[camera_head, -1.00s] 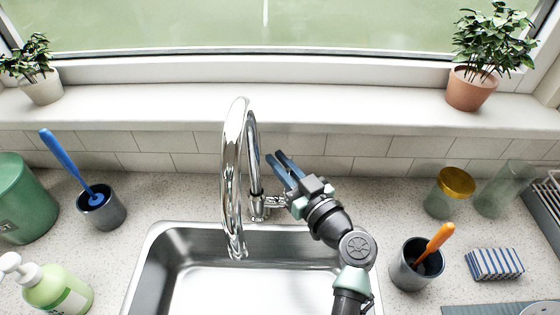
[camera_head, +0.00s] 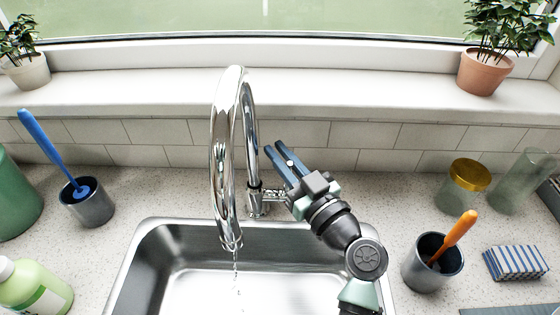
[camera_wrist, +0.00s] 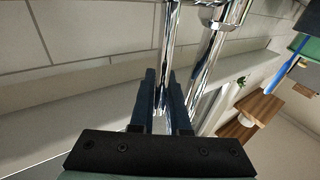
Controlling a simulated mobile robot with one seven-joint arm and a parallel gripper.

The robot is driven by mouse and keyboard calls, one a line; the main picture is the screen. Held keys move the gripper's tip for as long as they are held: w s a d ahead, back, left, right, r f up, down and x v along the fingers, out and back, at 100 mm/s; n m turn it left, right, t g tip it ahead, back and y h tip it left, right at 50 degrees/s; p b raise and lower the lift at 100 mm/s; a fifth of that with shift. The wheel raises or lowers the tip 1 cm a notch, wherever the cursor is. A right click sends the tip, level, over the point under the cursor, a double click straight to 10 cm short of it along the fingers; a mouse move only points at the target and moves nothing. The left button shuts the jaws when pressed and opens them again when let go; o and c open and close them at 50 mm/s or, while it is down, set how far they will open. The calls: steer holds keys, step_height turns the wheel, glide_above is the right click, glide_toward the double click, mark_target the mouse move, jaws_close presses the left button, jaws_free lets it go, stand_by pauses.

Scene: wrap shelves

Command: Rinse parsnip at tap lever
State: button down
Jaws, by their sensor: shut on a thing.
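The chrome tap (camera_head: 222,150) arches over the steel sink (camera_head: 185,232), and a thin broken stream of water (camera_head: 236,268) falls from its spout. My gripper (camera_head: 275,148) is beside the tap's base on the right, its two blue fingers pointing up and back. It is shut on the tap lever (camera_head: 291,163), of which only a small bright part shows between the fingers. In the wrist view the fingers (camera_wrist: 166,75) stand on either side of a thin chrome rod, in front of the tap body. I see no parsnip in either view.
A grey cup (camera_head: 92,207) with a blue brush stands left of the sink, near a green soap bottle (camera_head: 38,290). Right of it are a grey cup (camera_head: 433,270) with an orange-handled tool, a striped sponge (camera_head: 515,262) and a gold-lidded jar (camera_head: 465,187). The windowsill (camera_head: 300,85) runs behind.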

steer(key=c, duration=0.9)
jaws_free()
steer(key=shift+r+p, duration=0.1)
steer(key=shift+p, duration=0.2)
